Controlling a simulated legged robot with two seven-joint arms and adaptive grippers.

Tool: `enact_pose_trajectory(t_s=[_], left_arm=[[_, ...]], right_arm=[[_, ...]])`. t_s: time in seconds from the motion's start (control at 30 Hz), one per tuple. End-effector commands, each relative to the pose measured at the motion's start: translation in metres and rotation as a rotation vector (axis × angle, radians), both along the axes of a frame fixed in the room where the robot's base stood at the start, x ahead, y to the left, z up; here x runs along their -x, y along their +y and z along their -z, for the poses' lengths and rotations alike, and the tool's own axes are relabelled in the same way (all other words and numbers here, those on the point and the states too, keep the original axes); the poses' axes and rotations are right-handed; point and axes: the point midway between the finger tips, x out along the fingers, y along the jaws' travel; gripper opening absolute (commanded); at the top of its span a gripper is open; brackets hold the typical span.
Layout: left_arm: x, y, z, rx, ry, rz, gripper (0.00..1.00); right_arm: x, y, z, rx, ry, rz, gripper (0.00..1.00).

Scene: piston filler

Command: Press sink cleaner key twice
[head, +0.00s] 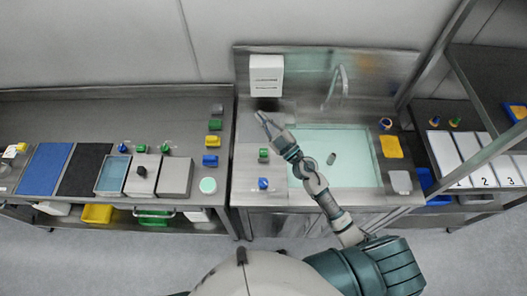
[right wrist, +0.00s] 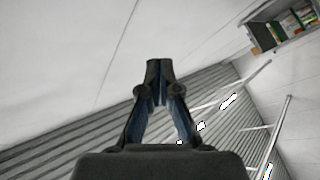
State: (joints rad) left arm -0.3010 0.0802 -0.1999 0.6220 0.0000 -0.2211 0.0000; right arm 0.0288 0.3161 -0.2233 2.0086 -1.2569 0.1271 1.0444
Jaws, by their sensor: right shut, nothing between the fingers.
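A white box-shaped dispenser (head: 266,76) hangs on the steel wall at the left of the sink (head: 345,160). Which part of it is a key is too small to tell. My right gripper (head: 262,117) is just below the dispenser and apart from it, over the counter left of the basin. Its fingers are shut and empty; in the right wrist view the fingertips (right wrist: 159,72) meet, with only walls behind them. A dark patch lies under the dispenser beside the fingertips. My left gripper is not in view.
A rack post stands farther right.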

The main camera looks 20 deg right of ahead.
Motion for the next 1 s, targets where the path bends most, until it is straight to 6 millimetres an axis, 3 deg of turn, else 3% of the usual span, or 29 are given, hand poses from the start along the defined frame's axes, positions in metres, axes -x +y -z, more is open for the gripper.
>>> enact_pose_trajectory(t_s=[0.1,0.23,0.4,0.5,0.7,1.0], left_arm=[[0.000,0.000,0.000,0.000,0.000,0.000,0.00],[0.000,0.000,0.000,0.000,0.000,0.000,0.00],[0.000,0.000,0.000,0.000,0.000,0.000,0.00],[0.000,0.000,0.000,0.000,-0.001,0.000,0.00],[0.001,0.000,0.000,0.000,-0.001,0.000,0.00],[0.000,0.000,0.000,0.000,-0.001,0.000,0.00]], right_arm=[[-0.008,0.038,0.014,0.208,0.008,-0.219,0.00],[-0.017,0.054,0.055,0.459,0.143,-0.401,0.00],[-0.029,0.028,0.114,0.735,0.432,-0.492,0.00],[-0.033,0.006,0.134,0.827,0.574,-0.488,0.00],[-0.034,-0.018,0.149,0.903,0.715,-0.466,0.00],[-0.034,-0.020,0.151,0.909,0.727,-0.464,0.00]])
